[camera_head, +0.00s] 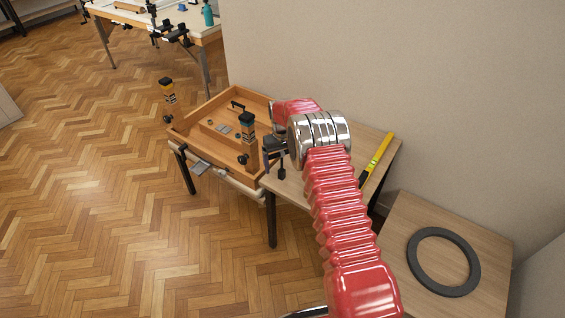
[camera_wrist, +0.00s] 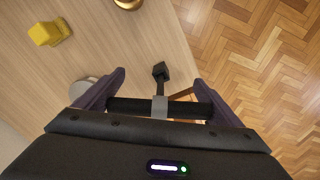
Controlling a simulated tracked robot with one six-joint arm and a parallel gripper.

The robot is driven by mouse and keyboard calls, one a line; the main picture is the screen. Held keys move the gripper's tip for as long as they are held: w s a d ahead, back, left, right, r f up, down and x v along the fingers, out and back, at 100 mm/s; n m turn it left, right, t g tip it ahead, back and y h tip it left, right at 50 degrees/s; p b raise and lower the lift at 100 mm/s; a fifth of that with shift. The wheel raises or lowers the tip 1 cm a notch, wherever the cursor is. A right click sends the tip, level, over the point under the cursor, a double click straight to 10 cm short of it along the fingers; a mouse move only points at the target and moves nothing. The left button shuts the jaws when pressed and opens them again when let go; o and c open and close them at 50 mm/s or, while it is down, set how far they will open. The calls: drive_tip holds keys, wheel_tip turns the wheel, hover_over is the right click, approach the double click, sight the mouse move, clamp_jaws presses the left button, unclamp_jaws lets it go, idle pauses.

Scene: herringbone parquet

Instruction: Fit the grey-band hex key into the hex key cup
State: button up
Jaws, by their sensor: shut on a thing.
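The grey-band hex key (camera_wrist: 135,106) is between the two dark fingers of my gripper (camera_wrist: 158,92), in the wrist view. Its black bar spans the gap from finger to finger, with a grey band at the middle. A thin dark shaft runs from the band to a black block-like end over the table edge. In the head view my gripper (camera_head: 275,152) is beside the arm's chrome wrist, above the wooden table, and a small dark stem hangs by it. I cannot tell which thing is the hex key cup. A pale round thing (camera_wrist: 82,86) is partly hidden behind the left finger.
A brass-coloured round thing (camera_wrist: 128,3) is cut off at the wrist view's top; a yellow piece (camera_wrist: 49,32) lies left. In the head view, a wooden tray (camera_head: 190,130) stands left, a yellow level (camera_head: 378,155) lies right, and a dark ring (camera_head: 414,262) is on another table.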

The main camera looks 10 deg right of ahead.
drive_tip(key=shift+f, duration=0.3)
drive_tip(key=o, duration=1.5)
drive_tip(key=shift+r, duration=0.1)
wheel_tip(320, 180, up, 14)
drive_tip(key=shift+s+a+f, duration=0.1)
drive_tip(key=shift+f, duration=0.15)
